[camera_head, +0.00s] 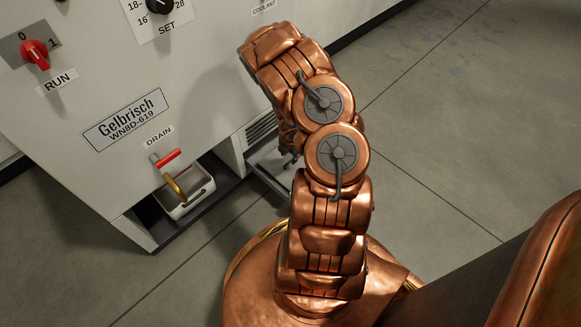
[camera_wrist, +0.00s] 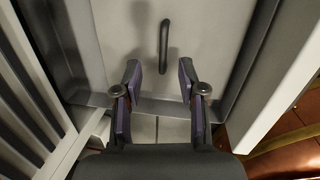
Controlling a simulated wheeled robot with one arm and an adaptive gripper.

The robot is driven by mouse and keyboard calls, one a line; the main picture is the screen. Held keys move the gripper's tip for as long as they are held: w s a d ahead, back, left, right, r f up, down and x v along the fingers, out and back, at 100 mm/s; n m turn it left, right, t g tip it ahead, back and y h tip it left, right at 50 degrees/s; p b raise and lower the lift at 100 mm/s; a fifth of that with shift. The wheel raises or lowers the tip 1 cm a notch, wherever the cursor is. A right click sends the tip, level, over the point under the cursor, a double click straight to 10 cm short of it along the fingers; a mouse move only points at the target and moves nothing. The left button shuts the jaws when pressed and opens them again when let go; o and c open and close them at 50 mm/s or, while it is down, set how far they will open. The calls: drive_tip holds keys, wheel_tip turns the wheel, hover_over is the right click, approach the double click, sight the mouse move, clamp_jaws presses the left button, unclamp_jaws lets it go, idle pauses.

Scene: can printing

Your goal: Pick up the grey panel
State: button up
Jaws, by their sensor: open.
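In the wrist view, a flat light-grey panel (camera_wrist: 130,38) fills the top middle, with a dark upright bar handle (camera_wrist: 164,46) on it. A ledge runs along its lower edge. My gripper (camera_wrist: 159,83) is open and empty in the wrist view. Its two purple-padded fingers stand apart on either side of the handle's line, and the handle shows beyond the tips. I cannot tell the exact gap. In the head view, my arm hides most of the gripper and the panel cannot be made out clearly.
A grey machine (camera_head: 75,110) stands at the left. It has a red RUN knob (camera_head: 35,53), a red drain lever (camera_head: 168,157) and a tray (camera_head: 186,198) under a brass spout. Louvres (camera_wrist: 25,105) flank the gripper's left. Open floor (camera_head: 450,120) lies at the right.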

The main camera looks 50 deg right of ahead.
sight(290, 161)
drive_tip(key=f, duration=0.1)
drive_tip(key=f+b, duration=0.2)
drive_tip(key=f, duration=0.1)
drive_tip(key=shift+w+d+f, duration=0.1)
drive_tip(key=shift+w+d, duration=0.05)
drive_tip(key=shift+d, duration=0.2)
clamp_jaws()
